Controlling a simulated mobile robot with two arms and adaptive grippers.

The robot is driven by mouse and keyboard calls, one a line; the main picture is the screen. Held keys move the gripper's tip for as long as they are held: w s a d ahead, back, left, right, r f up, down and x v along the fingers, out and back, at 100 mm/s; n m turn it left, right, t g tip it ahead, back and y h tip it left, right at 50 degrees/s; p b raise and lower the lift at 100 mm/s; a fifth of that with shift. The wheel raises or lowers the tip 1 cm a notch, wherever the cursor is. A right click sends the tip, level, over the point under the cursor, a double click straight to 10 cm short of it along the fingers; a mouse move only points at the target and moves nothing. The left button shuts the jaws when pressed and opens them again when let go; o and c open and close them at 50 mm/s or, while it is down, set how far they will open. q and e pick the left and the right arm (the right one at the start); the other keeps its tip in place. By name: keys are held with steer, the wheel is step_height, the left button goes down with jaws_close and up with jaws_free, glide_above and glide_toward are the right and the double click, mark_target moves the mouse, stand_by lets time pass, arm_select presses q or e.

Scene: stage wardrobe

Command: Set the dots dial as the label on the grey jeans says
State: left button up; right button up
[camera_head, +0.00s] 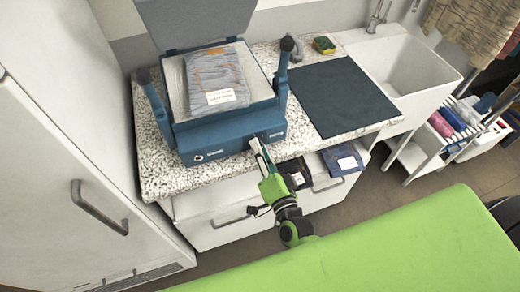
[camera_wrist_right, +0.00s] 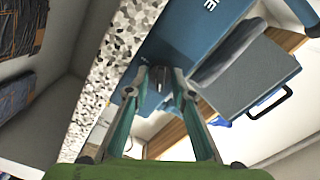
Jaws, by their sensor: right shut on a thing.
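The blue press (camera_head: 225,132) stands on the speckled counter with its lid raised. The folded grey jeans (camera_head: 215,72) lie on its bed, with a white label (camera_head: 221,97) whose print is too small to read. My right gripper (camera_head: 257,148) reaches the right part of the press's front panel and covers the dial there. In the right wrist view, my right gripper (camera_wrist_right: 158,86) is shut on a small dark knob, the dots dial (camera_wrist_right: 158,74), on the blue front. The dial's marks and setting cannot be made out. My left gripper is out of view.
A dark mat (camera_head: 335,95) lies right of the press, beside a white sink (camera_head: 410,70). An open drawer below holds folded jeans (camera_head: 343,160). A white cabinet (camera_head: 60,150) stands at the left. A green surface (camera_head: 400,250) fills the lower right.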

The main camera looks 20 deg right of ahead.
stand_by(0.4)
steer(key=o, duration=1.1)
steer(key=shift+s, duration=0.1)
steer(key=s, duration=1.1)
steer(key=shift+s+d, duration=0.25)
steer(key=shift+s, duration=0.15)
